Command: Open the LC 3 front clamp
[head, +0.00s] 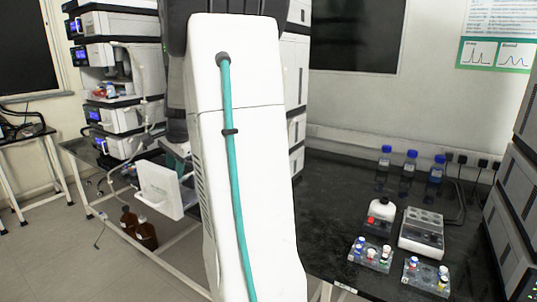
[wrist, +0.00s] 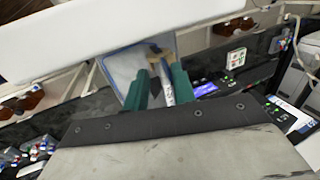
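My gripper (wrist: 158,92) shows in the wrist view as two teal fingers, set apart. A slim white tube with dark markings (wrist: 167,80) shows in the gap between them, close to the right finger. A small tan piece (wrist: 154,57) shows at the fingertips, in front of a pale, blue-edged compartment (wrist: 124,62). I cannot tell which part is the front clamp, or whether a finger touches it. No LC 3 label is readable. A white open door or panel (head: 160,190) juts out left of my arm.
A stack of white instruments (head: 115,55) stands left of my arm in the head view, and another (head: 297,70) is partly hidden behind it. The black bench (head: 335,200) at right holds blue-capped bottles (head: 410,168) and vial racks (head: 370,254). Brown bottles (head: 146,235) stand low at left.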

